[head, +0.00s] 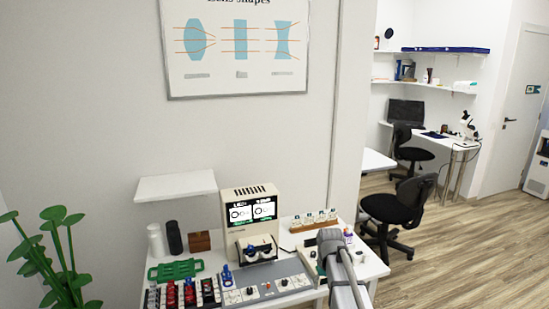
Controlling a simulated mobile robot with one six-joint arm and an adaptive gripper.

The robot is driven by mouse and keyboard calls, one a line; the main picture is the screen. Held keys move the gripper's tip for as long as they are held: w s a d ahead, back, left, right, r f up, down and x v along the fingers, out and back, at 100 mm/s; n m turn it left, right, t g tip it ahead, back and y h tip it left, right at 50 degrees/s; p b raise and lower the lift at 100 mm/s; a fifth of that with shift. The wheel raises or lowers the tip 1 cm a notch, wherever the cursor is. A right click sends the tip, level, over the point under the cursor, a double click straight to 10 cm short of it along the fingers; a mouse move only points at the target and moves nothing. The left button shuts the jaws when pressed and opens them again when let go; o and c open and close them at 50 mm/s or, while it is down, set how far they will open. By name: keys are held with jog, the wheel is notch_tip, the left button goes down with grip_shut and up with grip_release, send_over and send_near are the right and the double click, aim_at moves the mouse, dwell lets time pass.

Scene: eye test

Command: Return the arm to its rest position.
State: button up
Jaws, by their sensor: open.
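Part of my own arm (345,272) shows at the lower middle right, in front of the white table (374,267). It appears as grey links rising from the bottom edge to a rounded joint. I cannot make out my gripper or its fingertips in this view. A beige device with a lit two-part screen (250,203) stands on the table, left of the arm.
On the table are a grey panel with knobs (265,289), a green tray (176,270), a rack of small items (314,222) and dark and white cylinders. A plant (58,262) stands at left. Black chairs (397,205) stand at right; wooden floor (470,260) is clear beyond.

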jog(key=s+f+b, duration=0.1)
jog(key=s, duration=0.8)
jog(key=s+f+b, duration=0.2)
jog(key=s, duration=0.7)
jog(key=shift+s+f+m, duration=0.2)
jog(key=shift+f+m, duration=0.1)
jog(key=shift+w, duration=0.1)
